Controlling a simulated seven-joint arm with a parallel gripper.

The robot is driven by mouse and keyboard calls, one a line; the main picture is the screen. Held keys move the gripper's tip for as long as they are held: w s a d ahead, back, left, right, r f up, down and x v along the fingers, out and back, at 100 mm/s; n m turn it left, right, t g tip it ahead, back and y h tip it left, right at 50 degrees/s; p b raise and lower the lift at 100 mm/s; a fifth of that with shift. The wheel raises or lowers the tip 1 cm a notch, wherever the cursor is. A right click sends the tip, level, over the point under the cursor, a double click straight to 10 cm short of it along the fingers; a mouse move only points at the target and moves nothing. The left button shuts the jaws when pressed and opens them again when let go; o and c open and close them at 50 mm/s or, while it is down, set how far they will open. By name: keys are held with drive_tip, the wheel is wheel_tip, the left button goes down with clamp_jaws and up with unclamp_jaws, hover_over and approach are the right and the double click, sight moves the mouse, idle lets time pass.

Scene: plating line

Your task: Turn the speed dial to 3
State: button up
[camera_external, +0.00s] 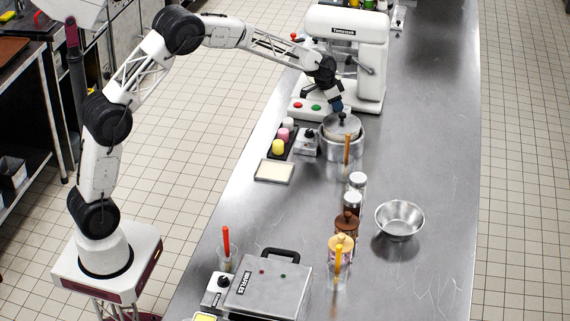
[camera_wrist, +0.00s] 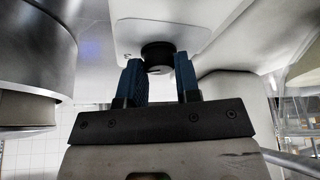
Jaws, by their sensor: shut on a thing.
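The speed dial is a round black knob (camera_wrist: 158,54) on a white panel (camera_wrist: 185,25) in the wrist view. My gripper (camera_wrist: 158,72) has one blue finger at each side of the knob and is shut on it. A pale mark shows on the knob's near edge, but I cannot read the setting. In the external view my gripper (camera_external: 337,104) is in front of the white stand mixer (camera_external: 345,55), just above the lidded pot.
The lidded steel pot (camera_external: 343,150) stands close below my gripper. Red and green buttons (camera_external: 306,106) are on the mixer's base. A small white box with a black knob (camera_external: 308,140) is left of the pot. Jars, a steel bowl (camera_external: 399,220) and a press (camera_external: 268,290) stand nearer.

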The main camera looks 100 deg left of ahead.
idle(0.4)
drive_tip(key=o, duration=0.9)
drive_tip(key=shift+r, duration=0.1)
drive_tip(key=v, duration=0.7)
drive_tip(key=shift+s+r, duration=0.15)
drive_tip(key=shift+r, duration=0.1)
